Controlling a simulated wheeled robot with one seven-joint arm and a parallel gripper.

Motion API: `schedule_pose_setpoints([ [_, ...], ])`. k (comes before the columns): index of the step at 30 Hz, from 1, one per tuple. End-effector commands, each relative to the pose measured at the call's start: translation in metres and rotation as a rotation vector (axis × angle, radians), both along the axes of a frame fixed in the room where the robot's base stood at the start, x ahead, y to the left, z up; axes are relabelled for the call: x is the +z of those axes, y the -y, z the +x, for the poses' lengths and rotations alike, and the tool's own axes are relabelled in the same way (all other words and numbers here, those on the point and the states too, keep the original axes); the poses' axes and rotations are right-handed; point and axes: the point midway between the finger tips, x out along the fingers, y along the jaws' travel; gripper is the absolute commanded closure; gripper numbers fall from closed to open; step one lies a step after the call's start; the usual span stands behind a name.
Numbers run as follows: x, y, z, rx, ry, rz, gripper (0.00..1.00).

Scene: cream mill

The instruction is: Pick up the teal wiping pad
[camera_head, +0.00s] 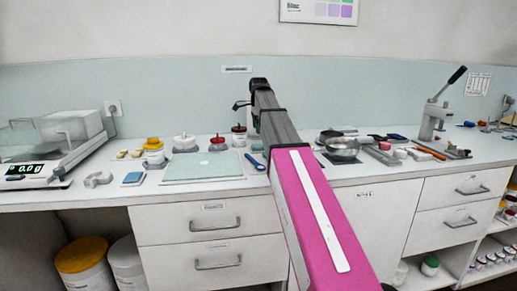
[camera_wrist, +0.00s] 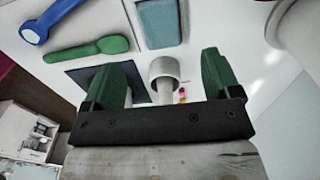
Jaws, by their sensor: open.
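In the head view, a small blue-teal pad (camera_head: 133,178) lies flat at the counter's front left, left of a large pale green mat (camera_head: 203,168). The wrist view shows a pale teal rectangle with a light border (camera_wrist: 160,22), beyond the fingertips; I cannot tell whether it is the same pad. My gripper (camera_wrist: 164,64) has two green fingers, spread apart with nothing held between them. In the head view my gripper is small and dark at the arm's far end (camera_head: 241,105), above the back of the counter, apart from the small pad.
A white cup-like object (camera_wrist: 164,70) shows between the fingers, with a green spoon (camera_wrist: 87,49) and a blue-handled tool (camera_wrist: 48,22) to the left. A scale (camera_head: 30,170) stands left. A metal bowl (camera_head: 342,147) and lever press (camera_head: 435,118) stand right.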

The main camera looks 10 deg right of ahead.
Motion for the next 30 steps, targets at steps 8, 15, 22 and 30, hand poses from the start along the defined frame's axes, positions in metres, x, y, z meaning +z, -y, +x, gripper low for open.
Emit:
schedule_pose_setpoints([
  [8, -0.031, 0.0, 0.0, 0.001, 0.0, 0.0, 0.17],
  [15, -0.054, 0.001, 0.0, 0.001, -0.001, 0.0, 0.17],
  [22, -0.081, 0.001, 0.001, 0.001, 0.0, 0.0, 0.17],
  [30, -0.082, 0.001, 0.001, 0.001, 0.001, 0.0, 0.27],
])
